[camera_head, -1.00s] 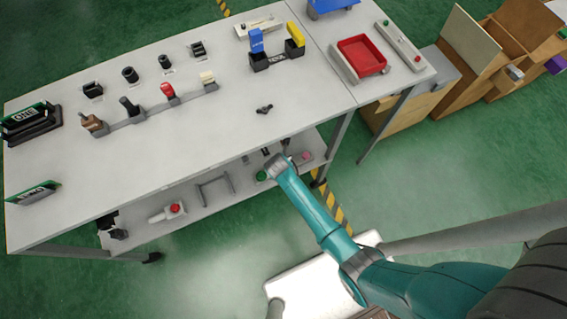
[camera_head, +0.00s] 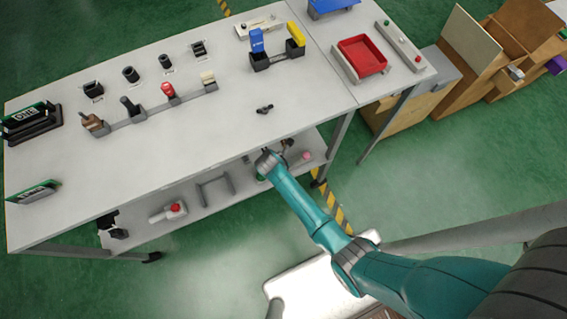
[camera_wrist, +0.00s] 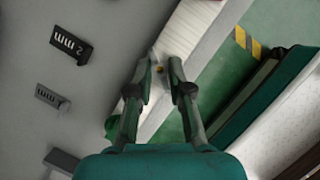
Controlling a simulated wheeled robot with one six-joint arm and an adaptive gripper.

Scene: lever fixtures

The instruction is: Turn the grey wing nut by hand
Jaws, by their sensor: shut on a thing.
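My gripper (camera_wrist: 160,67) shows in the wrist view with its two dark fingers closed in, a small gap between the tips. A small brass-coloured centre, taken as part of the grey wing nut (camera_wrist: 160,69), sits between the fingertips. The fingers hide most of the nut, so the angle of its wings cannot be told. In the head view my wrist is at the front edge of the table, over the lower shelf. My fingers and the nut are hidden there.
The lower shelf (camera_head: 240,190) holds a grey handle (camera_head: 214,188) and a red-knobbed fixture (camera_head: 174,210). Dark labelled plates (camera_wrist: 70,43) stand left of my gripper in the wrist view. The tabletop (camera_head: 190,140) lies above the shelf, its front mostly clear.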

